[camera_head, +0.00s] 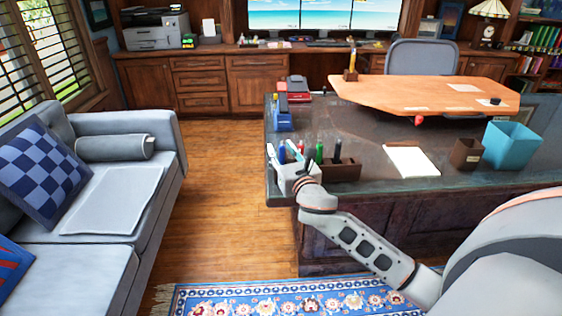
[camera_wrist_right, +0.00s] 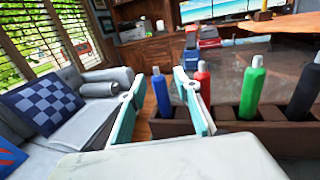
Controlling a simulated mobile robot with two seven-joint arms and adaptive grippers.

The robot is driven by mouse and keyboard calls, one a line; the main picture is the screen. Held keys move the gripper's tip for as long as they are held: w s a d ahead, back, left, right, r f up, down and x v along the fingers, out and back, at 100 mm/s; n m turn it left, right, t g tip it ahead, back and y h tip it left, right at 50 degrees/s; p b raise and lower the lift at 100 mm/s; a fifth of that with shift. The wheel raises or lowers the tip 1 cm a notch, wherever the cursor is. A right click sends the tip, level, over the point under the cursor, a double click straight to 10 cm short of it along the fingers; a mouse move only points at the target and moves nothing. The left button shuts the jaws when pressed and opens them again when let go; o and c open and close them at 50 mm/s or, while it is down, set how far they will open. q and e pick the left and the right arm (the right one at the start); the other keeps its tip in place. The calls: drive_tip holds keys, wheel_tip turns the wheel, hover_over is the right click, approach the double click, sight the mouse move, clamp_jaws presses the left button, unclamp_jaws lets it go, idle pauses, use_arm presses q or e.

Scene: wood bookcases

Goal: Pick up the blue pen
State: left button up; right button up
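The blue pen (camera_head: 281,153) stands upright at the left end of a brown pen holder (camera_head: 345,172) on the dark desk. In the right wrist view the blue pen (camera_wrist_right: 162,95) shows between the two fingers of my right gripper (camera_wrist_right: 159,76). Those fingers are open, with a gap visible on each side of the pen. In the head view my right gripper (camera_head: 280,148) is at the desk's left front corner, its fingers flanking the pen. The pen's lower end is partly hidden by the gripper and holder. My left gripper is not in view.
Red (camera_wrist_right: 202,82), green (camera_wrist_right: 251,88) and black (camera_wrist_right: 304,94) pens stand to the right in the holder. White paper (camera_head: 411,161), a brown cup (camera_head: 467,154) and a blue bin (camera_head: 512,146) are farther right. A grey sofa (camera_head: 70,265) is left.

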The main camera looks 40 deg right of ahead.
clamp_jaws()
